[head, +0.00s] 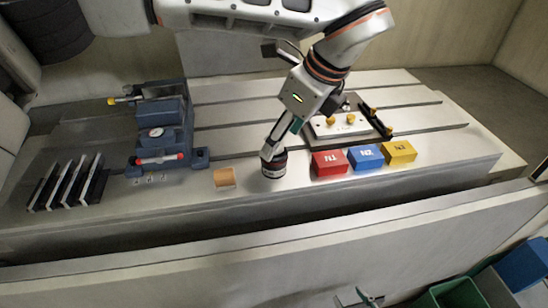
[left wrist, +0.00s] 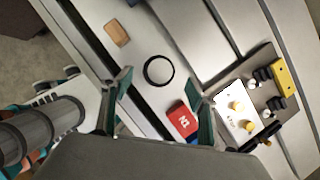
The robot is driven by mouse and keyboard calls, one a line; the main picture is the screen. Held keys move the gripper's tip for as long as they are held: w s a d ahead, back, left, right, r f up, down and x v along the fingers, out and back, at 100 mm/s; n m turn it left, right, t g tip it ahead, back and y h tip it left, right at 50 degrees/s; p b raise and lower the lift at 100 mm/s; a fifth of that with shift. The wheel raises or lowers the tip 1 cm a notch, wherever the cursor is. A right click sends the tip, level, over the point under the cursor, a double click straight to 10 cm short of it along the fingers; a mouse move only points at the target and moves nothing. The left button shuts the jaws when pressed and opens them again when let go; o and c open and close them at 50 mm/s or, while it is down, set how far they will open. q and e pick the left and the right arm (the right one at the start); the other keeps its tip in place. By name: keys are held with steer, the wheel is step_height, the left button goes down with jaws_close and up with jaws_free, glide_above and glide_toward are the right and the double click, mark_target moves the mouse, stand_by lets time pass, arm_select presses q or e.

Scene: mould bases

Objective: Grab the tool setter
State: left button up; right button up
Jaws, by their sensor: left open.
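The tool setter (head: 273,166) appears to be the short dark cylinder with a light band, upright near the front edge of the slotted table. In the left wrist view its round top shows as a black ring (left wrist: 158,70) beyond and between my fingertips. My left gripper (head: 273,145) points down at it from above, seen nearly edge-on. In the left wrist view the left gripper's green-padded fingers (left wrist: 158,86) are spread and empty. Whether a fingertip touches the cylinder is unclear. My right gripper (head: 368,298) shows only partly at the bottom edge, away from the table.
Red (head: 329,163), blue (head: 366,157) and yellow (head: 399,152) blocks stand right of the cylinder. An orange-brown block (head: 224,178) lies left. A blue vise (head: 163,135) and black plates (head: 68,183) stand farther left. A white plate with yellow knobs (head: 341,124) lies behind the blocks.

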mark_target(274, 160)
arm_select(q)
steer(key=shift+x, duration=1.2)
steer(key=x, duration=0.4)
steer(key=shift+s+d+f, duration=0.1)
steer(key=shift+s+f, duration=0.05)
steer(key=shift+f, duration=0.1)
steer(key=shift+r, duration=0.1)
jaws_close()
steer(key=shift+r, duration=0.1)
